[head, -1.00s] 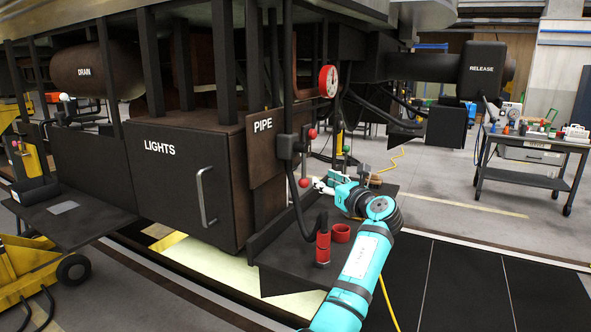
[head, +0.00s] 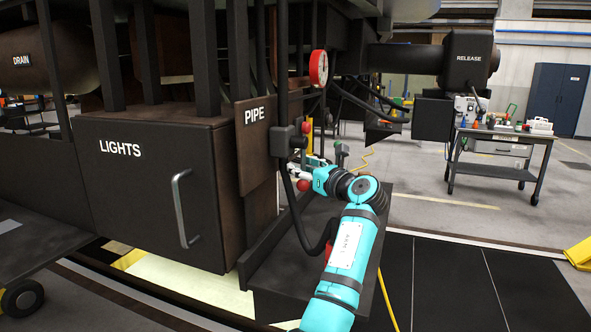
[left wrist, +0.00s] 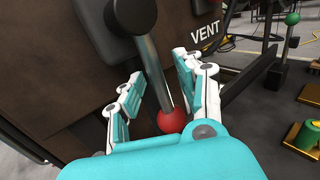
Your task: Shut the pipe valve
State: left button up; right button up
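The brown panel labelled PIPE (head: 255,114) hangs on the railcar's side, with a dark valve box (head: 283,141) beside it. A lever with a red ball end (head: 303,185) points down there. In the left wrist view the lever's grey rod (left wrist: 147,62) runs down from a dark mount to its red ball (left wrist: 172,120). My left gripper (head: 305,170) is at the lever in the head view. In the left wrist view its teal-padded fingers (left wrist: 159,68) are apart, one on each side of the rod, with visible gaps. My right gripper is not in view.
A black hose (head: 299,222) hangs below the valve, over a dark tray (head: 285,265). A second red knob (head: 305,126) and a red-rimmed gauge (head: 318,67) sit above. The LIGHTS box (head: 140,190) is left. A tool cart (head: 490,173) stands right, with open floor before it.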

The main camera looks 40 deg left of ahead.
pick_arm(q)
jog(key=shift+d+r, duration=0.1)
jog(key=shift+d, duration=0.05)
jog(key=shift+c, duration=0.9)
grip_shut()
